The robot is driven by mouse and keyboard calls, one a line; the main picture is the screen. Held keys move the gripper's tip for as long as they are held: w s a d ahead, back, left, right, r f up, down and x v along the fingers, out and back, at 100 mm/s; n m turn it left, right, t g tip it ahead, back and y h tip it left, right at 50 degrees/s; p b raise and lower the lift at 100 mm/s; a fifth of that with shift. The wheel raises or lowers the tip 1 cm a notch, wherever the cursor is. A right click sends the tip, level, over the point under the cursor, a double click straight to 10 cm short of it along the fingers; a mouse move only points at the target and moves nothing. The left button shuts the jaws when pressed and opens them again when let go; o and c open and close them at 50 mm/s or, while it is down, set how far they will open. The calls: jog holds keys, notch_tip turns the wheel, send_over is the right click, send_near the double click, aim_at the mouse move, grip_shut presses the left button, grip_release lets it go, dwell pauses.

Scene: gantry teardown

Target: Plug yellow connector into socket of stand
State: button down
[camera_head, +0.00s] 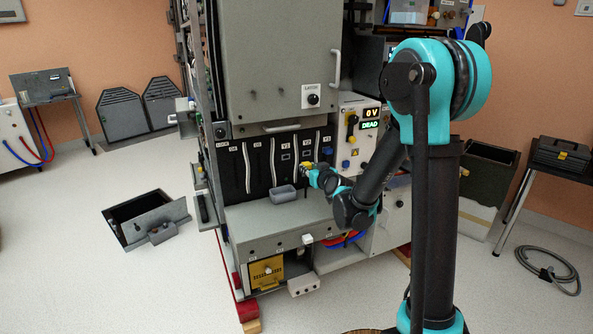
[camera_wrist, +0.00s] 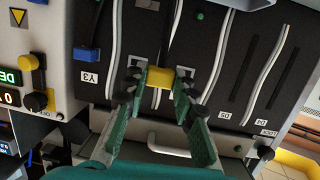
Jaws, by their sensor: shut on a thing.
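The yellow connector (camera_wrist: 160,77) sits between the fingertips of my gripper (camera_wrist: 160,88), which is shut on it, in the wrist view. In the head view my gripper (camera_head: 310,171) is at the black front panel (camera_head: 262,172) of the grey cabinet, and a bit of the yellow connector (camera_head: 305,164) shows. In the wrist view, light-framed square openings show on the panel beside both fingertips. The connector is close in front of the panel; I cannot tell whether it touches or enters a socket. The socket behind it is hidden. A label Y3 (camera_wrist: 90,78) is nearby.
A control box (camera_head: 357,133) with a lit display stands right of the panel. A grey block (camera_head: 283,194) sits on the ledge below. An open floor hatch (camera_head: 145,213) lies at left. A cable (camera_head: 549,270) lies on the floor at right.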

jog(key=shift+n+y, duration=0.5)
jog(key=shift+y, duration=0.1)
jog(key=s+a, duration=0.1)
jog(key=a, duration=0.1)
jog(key=s+a, duration=0.1)
jog(key=shift+s+a+r, duration=0.3)
jog(key=shift+a, duration=0.1)
jog(key=shift+r+x, duration=0.2)
jog(key=shift+x, duration=1.15)
jog(key=shift+r+x, duration=0.25)
jog(key=shift+x, duration=1.1)
jog(key=shift+x, duration=1.05)
jog(key=shift+w+a+r, duration=0.15)
jog(key=shift+w, duration=0.2)
jog(key=c, duration=1.2)
grip_release()
jog(key=shift+o, duration=0.2)
